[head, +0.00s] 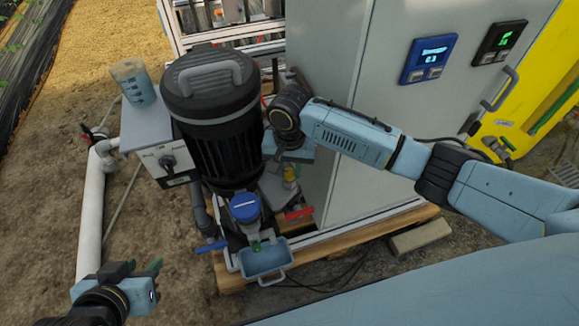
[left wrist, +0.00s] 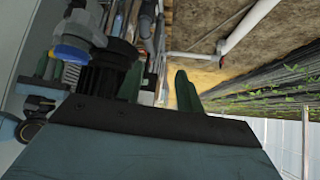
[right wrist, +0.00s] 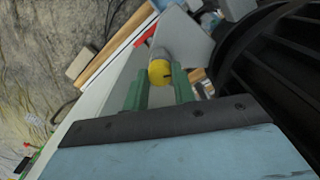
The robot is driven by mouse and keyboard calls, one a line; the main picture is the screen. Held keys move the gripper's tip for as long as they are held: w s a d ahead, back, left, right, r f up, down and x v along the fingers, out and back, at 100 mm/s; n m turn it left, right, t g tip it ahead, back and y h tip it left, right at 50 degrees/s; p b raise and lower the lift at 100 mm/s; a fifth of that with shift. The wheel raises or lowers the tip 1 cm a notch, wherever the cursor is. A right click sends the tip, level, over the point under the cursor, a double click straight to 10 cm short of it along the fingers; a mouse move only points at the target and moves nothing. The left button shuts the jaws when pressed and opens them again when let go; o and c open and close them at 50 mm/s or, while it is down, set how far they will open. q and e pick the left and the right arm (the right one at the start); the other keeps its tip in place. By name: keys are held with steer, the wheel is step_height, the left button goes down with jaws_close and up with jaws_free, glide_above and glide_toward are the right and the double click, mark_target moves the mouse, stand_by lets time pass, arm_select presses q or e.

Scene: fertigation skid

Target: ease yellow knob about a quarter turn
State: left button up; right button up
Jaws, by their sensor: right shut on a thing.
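The yellow knob (head: 290,173) sits low between the black motor and the grey cabinet, partly hidden in the head view by my right gripper (head: 290,165). In the right wrist view the yellow knob (right wrist: 160,71) shows its round face with a dark mark, between the green fingers of my right gripper (right wrist: 160,88), which is shut on it. My left gripper (head: 144,266) is at the lower left, open and empty, away from the knob. Its green fingers stand apart in the left wrist view (left wrist: 158,85).
The black motor (head: 212,120) stands left of my right gripper, the grey cabinet (head: 350,60) right. Below are a blue cap (head: 244,207), a blue tray (head: 264,260) and a red handle (head: 299,212). A beaker (head: 135,85) stands on the switch box. A white pipe (head: 92,210) is near my left gripper.

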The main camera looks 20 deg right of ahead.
steer(key=shift+r+p, duration=0.1)
steer(key=shift+p, duration=0.7)
arm_select(q)
steer(key=s+a+f+g+y+p, duration=0.1)
steer(key=s+a+f+g, duration=0.2)
steer(key=s+f+g, duration=0.3)
arm_select(e)
steer(key=n+p, duration=0.1)
steer(key=p, duration=0.3)
arm_select(q)
steer(key=s+a+f+y+p, duration=0.1)
steer(key=s+a+f, duration=0.1)
steer(key=a+f, duration=0.35)
steer(key=s+a+f+p, duration=0.1)
steer(key=a+f+p, duration=0.1)
steer(key=f, duration=0.7)
arm_select(e)
steer(key=shift+n, duration=0.3)
steer(key=shift+n+p, duration=0.3)
steer(key=shift+p, duration=0.5)
steer(key=shift+n+p, duration=0.6)
steer(key=shift+p, duration=0.2)
arm_select(q)
steer(key=s+a+f+g+p, duration=0.1)
steer(key=s+f, duration=0.6)
steer(key=s, duration=0.5)
steer(key=shift+a+f, duration=0.15)
steer(key=shift+f, duration=0.25)
arm_select(e)
steer(key=shift+n, duration=1.5)
